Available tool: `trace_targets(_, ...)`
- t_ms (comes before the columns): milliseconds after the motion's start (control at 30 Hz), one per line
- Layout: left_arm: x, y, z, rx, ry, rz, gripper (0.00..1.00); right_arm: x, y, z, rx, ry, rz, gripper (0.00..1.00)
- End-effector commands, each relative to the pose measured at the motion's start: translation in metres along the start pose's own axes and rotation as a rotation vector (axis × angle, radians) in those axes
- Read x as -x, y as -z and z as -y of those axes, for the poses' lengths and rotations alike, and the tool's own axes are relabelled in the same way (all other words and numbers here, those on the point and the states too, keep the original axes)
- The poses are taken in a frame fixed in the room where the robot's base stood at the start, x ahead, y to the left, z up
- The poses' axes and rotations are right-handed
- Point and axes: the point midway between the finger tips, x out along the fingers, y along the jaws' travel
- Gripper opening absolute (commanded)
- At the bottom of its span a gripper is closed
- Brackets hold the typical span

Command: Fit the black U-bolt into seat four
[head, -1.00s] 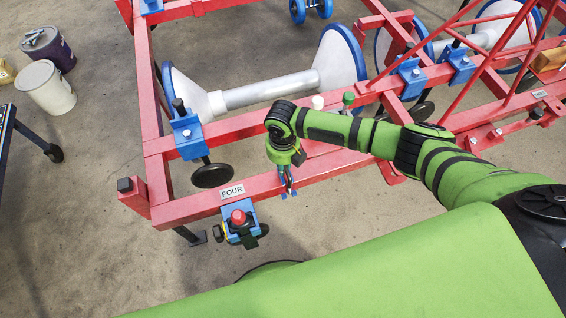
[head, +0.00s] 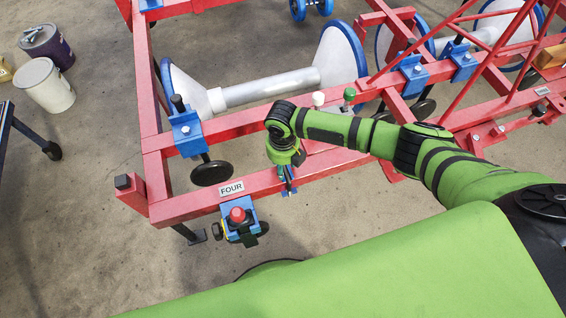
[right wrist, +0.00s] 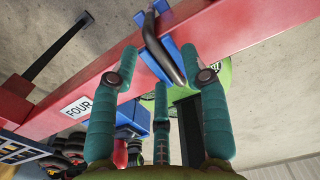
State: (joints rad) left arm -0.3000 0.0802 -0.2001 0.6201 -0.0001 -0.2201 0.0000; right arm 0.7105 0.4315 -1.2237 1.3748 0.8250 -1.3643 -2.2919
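The black U-bolt (right wrist: 162,48) shows in the right wrist view as a dark bent rod across the red beam (right wrist: 100,75), with blue seat pieces (right wrist: 192,62) beside it. Whether it is fully seated cannot be told. My right gripper (right wrist: 160,66) has its teal fingers spread, the U-bolt just beyond and between the tips, with no clear grip on it. In the head view the right gripper (head: 288,181) points down at the beam's front edge, right of the FOUR label (head: 231,188), and mostly hides the U-bolt. My left gripper is not in view.
A blue bracket with a red knob (head: 238,215) hangs below the FOUR label. A black round knob (head: 211,173) stands behind the beam. White and green knobs (head: 349,94) are near my right forearm. Open concrete floor (head: 100,230) lies at left.

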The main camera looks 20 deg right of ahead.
Motion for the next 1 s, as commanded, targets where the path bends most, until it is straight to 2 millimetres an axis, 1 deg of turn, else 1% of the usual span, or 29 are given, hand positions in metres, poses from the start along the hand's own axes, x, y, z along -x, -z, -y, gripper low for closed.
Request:
trace_targets(167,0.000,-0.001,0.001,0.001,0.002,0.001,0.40,0.001,0.000,0.000,0.000,0.000,-0.001,0.46)
trace_targets(267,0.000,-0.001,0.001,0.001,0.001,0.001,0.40,0.010,-0.001,0.000,0.000,0.000,0.001,0.46)
trace_targets(367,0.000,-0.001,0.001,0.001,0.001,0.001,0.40,0.027,-0.001,0.001,0.002,0.000,0.004,0.46)
trace_targets(600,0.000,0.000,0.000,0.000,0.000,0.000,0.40,0.080,-0.001,0.000,0.002,0.000,0.004,0.46)
trace_targets(700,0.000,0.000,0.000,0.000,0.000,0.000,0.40,0.097,-0.001,0.000,0.001,-0.001,0.003,0.46)
trace_targets(833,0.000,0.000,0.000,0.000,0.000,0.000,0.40,0.113,0.000,0.000,0.000,-0.001,0.001,0.46)
trace_targets(1000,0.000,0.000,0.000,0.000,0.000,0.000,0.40,0.120,0.000,0.000,-0.001,0.001,0.000,0.46)
